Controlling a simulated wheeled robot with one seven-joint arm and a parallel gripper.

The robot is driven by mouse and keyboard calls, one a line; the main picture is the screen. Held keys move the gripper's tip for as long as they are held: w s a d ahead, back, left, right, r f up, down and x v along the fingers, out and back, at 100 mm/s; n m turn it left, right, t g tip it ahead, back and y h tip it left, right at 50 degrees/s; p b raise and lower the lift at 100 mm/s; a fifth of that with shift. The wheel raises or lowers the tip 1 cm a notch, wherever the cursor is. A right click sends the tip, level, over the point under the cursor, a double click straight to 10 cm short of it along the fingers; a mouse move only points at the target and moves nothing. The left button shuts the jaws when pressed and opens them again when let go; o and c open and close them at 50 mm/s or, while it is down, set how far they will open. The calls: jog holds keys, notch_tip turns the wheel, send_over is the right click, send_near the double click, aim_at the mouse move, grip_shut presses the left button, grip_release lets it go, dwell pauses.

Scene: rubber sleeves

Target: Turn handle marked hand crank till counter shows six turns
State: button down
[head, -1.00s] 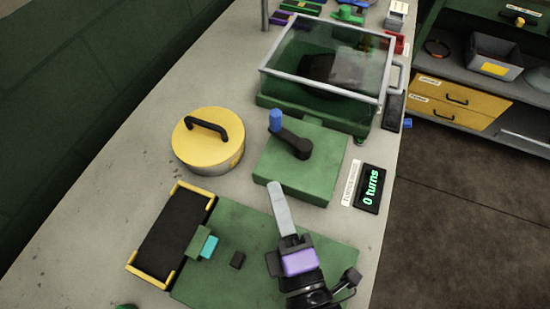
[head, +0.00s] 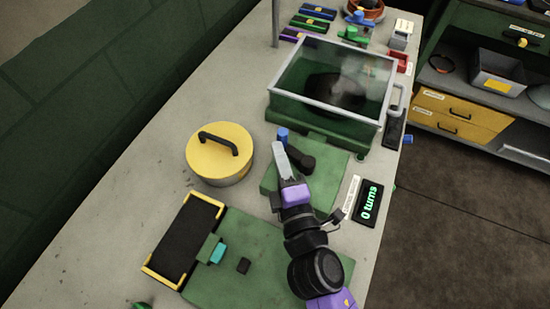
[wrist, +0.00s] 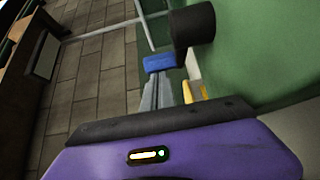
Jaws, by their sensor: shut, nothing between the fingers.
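The crank has a dark arm (head: 301,159) and an upright blue knob (head: 283,134), on a green base (head: 268,181). The counter (head: 369,202) to its right reads 0 turns. My gripper (head: 280,147) is shut and empty, its tip right at the knob in the head view and covering part of the crank. In the wrist view the blue knob (wrist: 158,63) sits just beyond the grey fingers (wrist: 160,88), beside the dark hub (wrist: 193,26). I cannot tell whether they touch.
A yellow-lidded round pot (head: 219,157) stands to the left. A clear-lidded green case (head: 328,88) is behind the crank. A green panel with a black pad (head: 185,240) lies in front. A white label (head: 349,192) lies beside the counter.

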aim_at(287, 141)
jog(key=shift+w, duration=0.3)
dwell(0.4)
jog(key=shift+w+d+p, duration=0.1)
jog(key=shift+w+p, duration=0.4)
jog(key=shift+w, duration=0.15)
jog(key=shift+w+d, duration=0.2)
jog(key=shift+w, duration=0.5)
jog(key=shift+w+d+f, duration=0.1)
jog(key=shift+w+d, duration=0.1)
jog(key=shift+w, duration=0.1)
jog(key=shift+w+d, duration=0.15)
jog(key=shift+w, duration=0.05)
jog(key=shift+w+d+h, duration=0.1)
jog(key=shift+h, duration=0.2)
dwell(0.8)
